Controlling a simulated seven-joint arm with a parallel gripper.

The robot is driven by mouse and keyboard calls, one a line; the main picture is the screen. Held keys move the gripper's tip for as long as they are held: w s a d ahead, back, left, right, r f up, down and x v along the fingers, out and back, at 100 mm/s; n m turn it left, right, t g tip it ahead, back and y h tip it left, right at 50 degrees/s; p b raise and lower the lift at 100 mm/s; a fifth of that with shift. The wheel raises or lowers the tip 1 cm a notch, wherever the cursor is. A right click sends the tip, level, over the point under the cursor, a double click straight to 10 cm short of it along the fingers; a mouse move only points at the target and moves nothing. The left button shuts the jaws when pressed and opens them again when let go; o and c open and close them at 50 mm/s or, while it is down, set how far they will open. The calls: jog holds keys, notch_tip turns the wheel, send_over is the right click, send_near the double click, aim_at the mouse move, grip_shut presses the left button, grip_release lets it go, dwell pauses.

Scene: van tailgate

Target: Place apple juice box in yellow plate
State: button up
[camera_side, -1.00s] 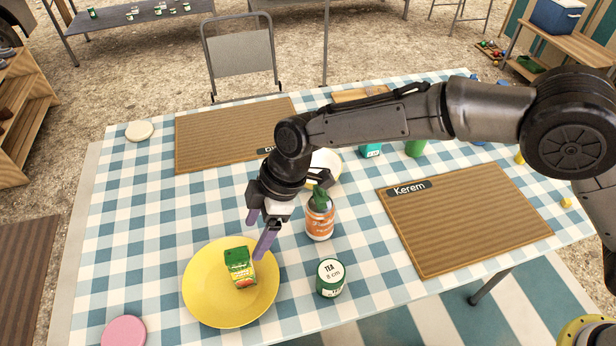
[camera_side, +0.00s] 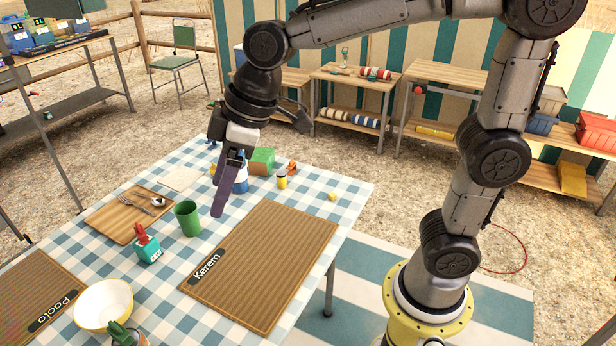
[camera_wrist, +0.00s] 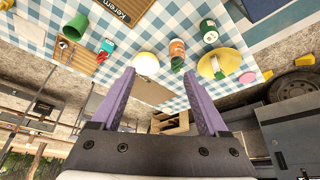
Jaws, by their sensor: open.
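The yellow plate (camera_wrist: 234,62) shows at the right of the wrist view, small and at an angle. The apple juice box (camera_wrist: 217,67), small and green, appears to lie on the plate; its exact pose is too small to tell. Neither shows in the side view now. My gripper (camera_side: 222,190) hangs over the far part of the checked table in the side view, with purple fingers pointing down. In the wrist view its fingers (camera_wrist: 159,75) are spread apart with nothing between them, well away from the plate.
The side view shows a green cup (camera_side: 187,218), a teal box (camera_side: 148,250), a wooden tray (camera_side: 125,216), a white bowl (camera_side: 103,305) and the Kerem placemat (camera_side: 262,265). A tea tin (camera_wrist: 209,31) and an orange-labelled jar (camera_wrist: 177,50) stand near the plate in the wrist view.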

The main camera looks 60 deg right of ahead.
jog(key=s+d+f+m+t+h, duration=0.1)
jog(key=s+d+m, duration=0.6)
jog(key=s+d, duration=0.7)
jog(key=s+f+h, duration=0.1)
jog(key=s+f, duration=0.1)
jog(key=s, duration=0.1)
jog(key=shift+m+t+h, duration=0.3)
jog(key=shift+t+h, duration=0.1)
